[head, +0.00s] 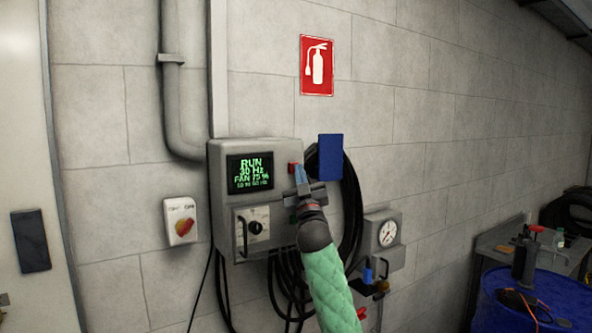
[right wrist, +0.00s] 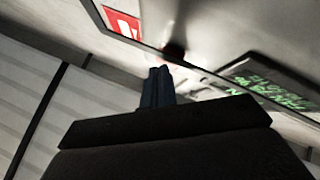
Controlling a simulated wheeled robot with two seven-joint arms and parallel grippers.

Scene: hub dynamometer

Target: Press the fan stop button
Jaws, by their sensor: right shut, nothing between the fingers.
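The grey control box (head: 268,148) hangs on the wall, with a lit display (head: 250,173) reading RUN, 30 Hz, FAN 75 %. A small red button (head: 293,167) sits right of the display. My right gripper (head: 300,174) is shut and empty, its blue fingertips right beside the red button; I cannot tell if they touch. In the right wrist view the shut fingers (right wrist: 158,86) point towards a dark reddish round spot (right wrist: 174,53), with the display (right wrist: 268,82) to the right. My gripper and arm hide part of the box's right side. My left gripper is not in view.
A knob panel (head: 254,227) is on the box's lower front. Black cables (head: 351,205) and a blue plate (head: 330,157) are close on the right. A red-yellow rotary switch (head: 182,222) is left, a gauge box (head: 386,233) lower right, a blue drum (head: 535,295) farther right.

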